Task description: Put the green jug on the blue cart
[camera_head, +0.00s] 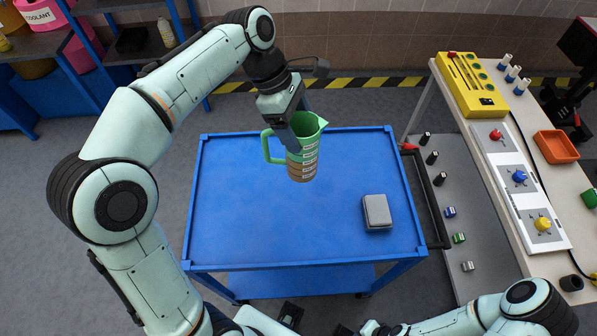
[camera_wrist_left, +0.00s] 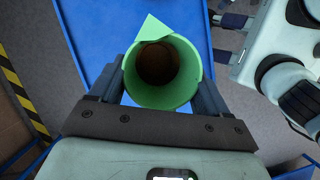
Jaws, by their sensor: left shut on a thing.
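The green jug (camera_head: 303,155) is upright in my left gripper (camera_head: 298,128), over the upper middle of the blue cart (camera_head: 250,215). Its spout points up and right, and its handle sticks out to the left in the head view. In the left wrist view I look down into the jug (camera_wrist_left: 162,72), with the left gripper's fingers (camera_wrist_left: 163,100) on both sides of it. I cannot tell whether the jug's base touches the cart top. My right arm shows at the bottom right of the head view, but its gripper cannot be made out.
A grey box (camera_head: 377,212) lies on the cart's right side. The cart top's left and front are bare. A workbench (camera_head: 490,190) with a yellow case (camera_head: 470,84) and an orange tray (camera_head: 556,146) stands at right. A shelf (camera_head: 35,45) is at upper left.

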